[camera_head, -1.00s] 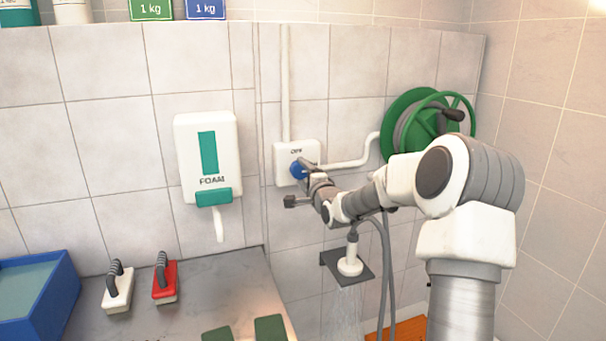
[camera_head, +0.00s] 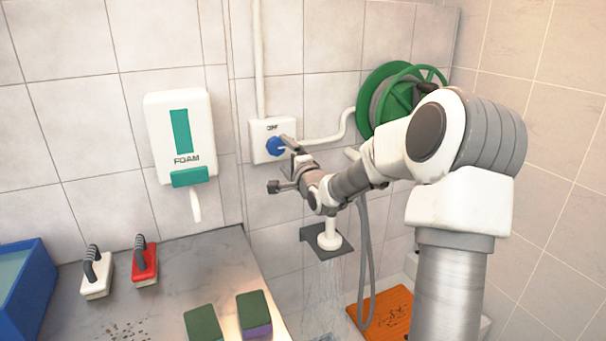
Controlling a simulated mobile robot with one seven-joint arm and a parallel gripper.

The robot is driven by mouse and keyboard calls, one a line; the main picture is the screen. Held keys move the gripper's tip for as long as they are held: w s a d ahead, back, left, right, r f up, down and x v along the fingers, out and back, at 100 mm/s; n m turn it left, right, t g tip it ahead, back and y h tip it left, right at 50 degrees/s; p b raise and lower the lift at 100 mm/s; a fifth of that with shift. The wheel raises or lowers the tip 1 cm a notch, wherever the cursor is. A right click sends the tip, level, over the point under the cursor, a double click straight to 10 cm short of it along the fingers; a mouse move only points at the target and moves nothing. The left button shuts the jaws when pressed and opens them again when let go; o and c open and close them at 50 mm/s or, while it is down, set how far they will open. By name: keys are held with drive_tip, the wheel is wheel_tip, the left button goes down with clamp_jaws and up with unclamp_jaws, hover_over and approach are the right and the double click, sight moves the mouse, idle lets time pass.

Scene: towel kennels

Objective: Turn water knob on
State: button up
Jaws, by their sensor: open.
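The water knob (camera_head: 276,146) is a round blue knob on a white wall box (camera_head: 261,128) with dark lettering above it that seems to read OFF. My gripper (camera_head: 283,165) is in front of the box. Its jaws are open and empty. The upper finger is close to the knob's right side and overlaps it in the picture; I cannot tell whether they touch. The lower finger is below the knob, clear of it. A white spray head (camera_head: 329,236) sits on a dark bracket below my gripper, and thin streams of water show under it.
A green hose reel (camera_head: 372,88) hangs right of the box. A foam dispenser (camera_head: 180,130) is on the wall to the left. The grey counter (camera_head: 185,265) holds a white brush (camera_head: 97,275), a red brush (camera_head: 145,264) and two sponges (camera_head: 203,324). An orange mat (camera_head: 383,312) lies below.

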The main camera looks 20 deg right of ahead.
drive_tip(key=s, duration=1.2)
drive_tip(key=shift+s+p, duration=0.35)
drive_tip(key=shift+a, duration=0.1)
